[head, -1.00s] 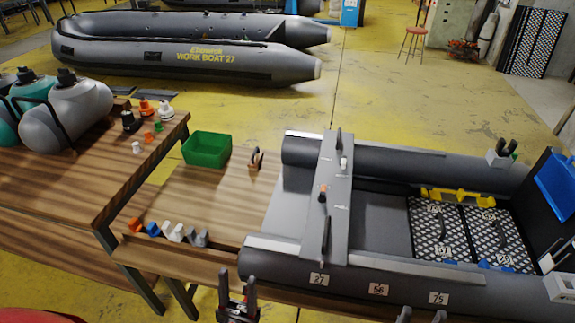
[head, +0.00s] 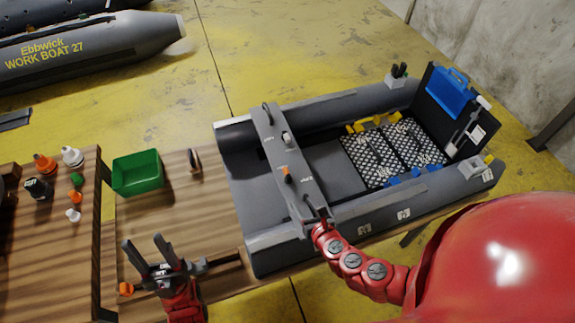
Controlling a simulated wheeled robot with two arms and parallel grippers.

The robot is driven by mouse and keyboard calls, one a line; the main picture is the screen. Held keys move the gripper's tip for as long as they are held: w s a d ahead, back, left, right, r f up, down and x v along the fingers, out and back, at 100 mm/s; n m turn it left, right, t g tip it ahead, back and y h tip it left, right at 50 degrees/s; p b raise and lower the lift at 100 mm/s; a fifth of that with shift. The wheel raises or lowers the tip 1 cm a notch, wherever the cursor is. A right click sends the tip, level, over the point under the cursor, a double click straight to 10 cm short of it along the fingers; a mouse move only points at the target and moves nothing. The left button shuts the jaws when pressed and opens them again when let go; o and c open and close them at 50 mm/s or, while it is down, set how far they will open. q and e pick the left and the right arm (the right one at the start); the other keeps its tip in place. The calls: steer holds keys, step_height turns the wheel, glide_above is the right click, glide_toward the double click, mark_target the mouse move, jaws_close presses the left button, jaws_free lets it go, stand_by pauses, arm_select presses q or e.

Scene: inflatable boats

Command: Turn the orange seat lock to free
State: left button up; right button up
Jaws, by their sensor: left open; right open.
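The orange seat lock (head: 286,175) is a small knob on the grey seat (head: 274,150) that lies across the small grey boat (head: 345,215). Small lettering beside the lock is too blurred to read. A white knob (head: 286,139) sits farther along the same seat. My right gripper (head: 319,218) is at the seat's near end, below the orange lock in the picture and apart from it. Its fingers are small and partly hidden; it is open. My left gripper (head: 148,245) is open and empty over the table, left of the boat, with its fingers pointing away.
A green bin (head: 138,173) stands on the wooden table (head: 205,215). An orange clip (head: 126,289) shows by my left gripper, which hides other clips. Several small bottles and caps stand at the left. Yellow trays (head: 376,125) and mesh panels (head: 365,158) lie in the boat.

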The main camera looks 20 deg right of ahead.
mark_target(287, 173)
steer(key=shift+w+d+r+n, duration=0.25)
steer(key=shift+r+n, duration=0.15)
steer(key=shift+r, duration=0.2)
steer(key=shift+w+h, duration=0.15)
steer(key=shift+h, duration=0.25)
steer(key=b+x, duration=0.1)
steer(key=x, duration=1.6)
steer(key=shift+w+r, duration=0.1)
steer(key=shift+r, duration=0.1)
jaws_close()
